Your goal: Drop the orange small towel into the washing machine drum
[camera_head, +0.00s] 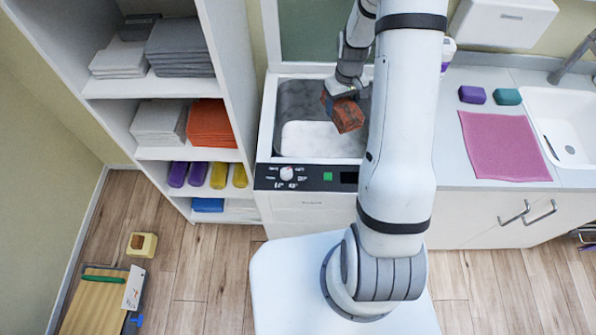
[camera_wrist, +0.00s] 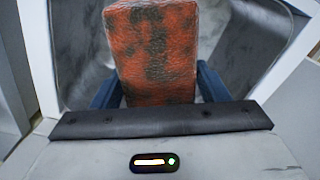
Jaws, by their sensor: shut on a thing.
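A small orange towel with dark smudges (camera_head: 348,115) is held by my gripper (camera_head: 334,97), which is shut on it. In the wrist view the towel (camera_wrist: 153,52) fills the middle, between the two blue fingers of my gripper (camera_wrist: 155,88). The washing machine (camera_head: 312,200) is a white top loader with its lid up. Its open drum (camera_head: 300,98) has a grey wall and a pale area at the bottom. The towel is over the right part of the drum opening in the head view; its exact height above the drum is hard to tell.
A shelf unit (camera_head: 180,95) with folded grey, orange, purple and yellow towels stands left of the machine. The counter at right holds a pink cloth (camera_head: 502,146), a purple block (camera_head: 472,95), a teal block (camera_head: 507,96) and a sink (camera_head: 565,125). A cleaning cart (camera_head: 98,303) is at lower left.

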